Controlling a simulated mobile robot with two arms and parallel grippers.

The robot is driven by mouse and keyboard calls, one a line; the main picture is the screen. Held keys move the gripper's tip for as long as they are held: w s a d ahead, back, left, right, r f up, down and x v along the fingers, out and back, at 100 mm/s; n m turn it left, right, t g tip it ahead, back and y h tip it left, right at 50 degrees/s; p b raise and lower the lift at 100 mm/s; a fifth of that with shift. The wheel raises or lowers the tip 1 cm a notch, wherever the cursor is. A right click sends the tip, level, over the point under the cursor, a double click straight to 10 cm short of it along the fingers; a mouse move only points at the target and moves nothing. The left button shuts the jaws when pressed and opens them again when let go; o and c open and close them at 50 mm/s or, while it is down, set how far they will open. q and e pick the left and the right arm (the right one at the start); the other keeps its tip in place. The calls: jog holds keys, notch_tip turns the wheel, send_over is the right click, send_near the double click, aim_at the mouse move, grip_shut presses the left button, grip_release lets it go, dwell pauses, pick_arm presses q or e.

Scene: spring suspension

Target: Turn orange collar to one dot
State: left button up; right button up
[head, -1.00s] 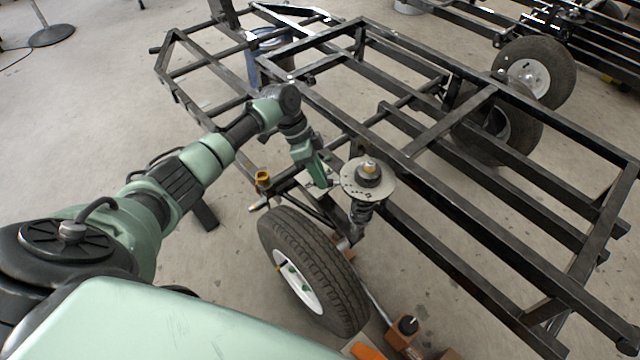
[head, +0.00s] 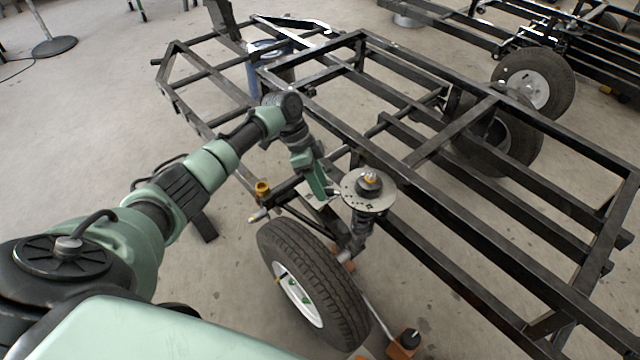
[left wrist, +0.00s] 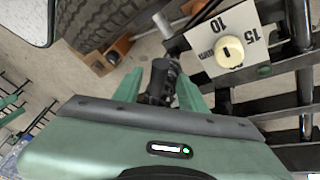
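The suspension unit stands upright beside the tyre in the head view, with a round pale plate (head: 354,196) bearing dark dots. A dark knob (head: 370,186) with a small orange-yellow patch sits on the plate; I cannot tell whether this patch is the orange collar. My left gripper (head: 330,196) is at the left edge of the plate. In the left wrist view its green fingers (left wrist: 160,92) are apart, with a dark cylindrical part (left wrist: 160,78) between and beyond them. I see no clear contact. The right gripper is out of view.
A black frame (head: 440,205) surrounds the unit on its far and right sides. The tyre (head: 318,280) is close below the gripper. A brass-coloured fitting (head: 262,188) is to the left. The left wrist view shows a white card (left wrist: 213,66) marked 10 and 15, with a cream knob.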

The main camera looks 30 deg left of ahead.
pick_arm(q)
jog(key=p+v, duration=0.1)
jog(key=v, duration=0.6)
jog(key=shift+a+r+p, duration=0.15)
jog(key=shift+r+p, duration=0.2)
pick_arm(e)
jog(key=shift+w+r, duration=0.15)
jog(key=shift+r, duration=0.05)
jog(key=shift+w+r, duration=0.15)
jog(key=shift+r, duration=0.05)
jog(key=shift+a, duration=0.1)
